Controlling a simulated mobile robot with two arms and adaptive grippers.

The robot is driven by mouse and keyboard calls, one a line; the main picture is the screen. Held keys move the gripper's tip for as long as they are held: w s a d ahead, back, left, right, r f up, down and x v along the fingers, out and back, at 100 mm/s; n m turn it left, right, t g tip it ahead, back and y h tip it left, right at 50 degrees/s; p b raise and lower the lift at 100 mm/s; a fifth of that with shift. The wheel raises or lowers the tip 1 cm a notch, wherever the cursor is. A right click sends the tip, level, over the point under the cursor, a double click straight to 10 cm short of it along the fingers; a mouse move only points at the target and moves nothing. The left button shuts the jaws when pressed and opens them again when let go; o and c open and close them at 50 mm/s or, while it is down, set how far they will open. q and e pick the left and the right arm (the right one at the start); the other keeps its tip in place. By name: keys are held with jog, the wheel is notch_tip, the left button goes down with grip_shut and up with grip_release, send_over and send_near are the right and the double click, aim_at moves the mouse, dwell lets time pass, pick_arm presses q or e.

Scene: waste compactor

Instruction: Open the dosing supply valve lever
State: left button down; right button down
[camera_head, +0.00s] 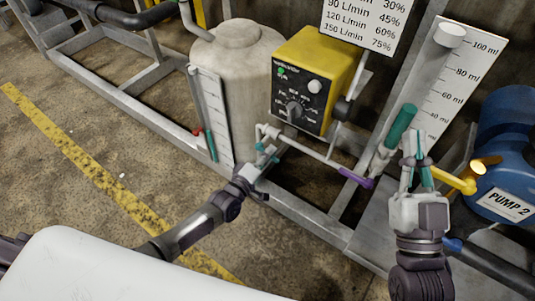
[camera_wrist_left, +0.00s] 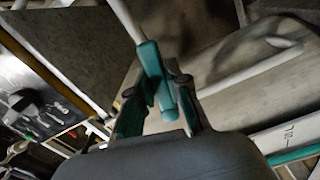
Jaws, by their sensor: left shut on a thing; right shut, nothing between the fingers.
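The valve lever has a teal grip (camera_wrist_left: 152,70) on a thin pale rod, seen in the left wrist view between my left fingers. My left gripper (camera_head: 264,160) is shut on this teal lever. In the head view it is at the white pipe in front of the tank, below the yellow control box; the lever is mostly hidden there by the fingers. My right gripper (camera_head: 417,165) is shut and empty, pointing up beside the yellow pipe (camera_head: 452,178) at the right.
The beige tank (camera_head: 240,80) and yellow control box (camera_head: 312,75) stand behind my left gripper. A teal cylinder (camera_head: 402,122) and a purple pipe piece (camera_head: 356,178) are left of my right gripper. Blue PUMP 2 (camera_head: 505,185) is close on its right. Open floor lies at left.

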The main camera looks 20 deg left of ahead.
pick_arm(q)
jog(key=shift+r+n, duration=0.2)
jog(key=shift+n, duration=0.5)
jog(key=shift+r+n, duration=0.2)
jog(key=shift+n, duration=0.5)
jog(key=c, duration=1.1)
grip_release()
jog(key=v, duration=1.2)
jog(key=shift+d+r, duration=0.1)
jog(key=shift+d, duration=0.05)
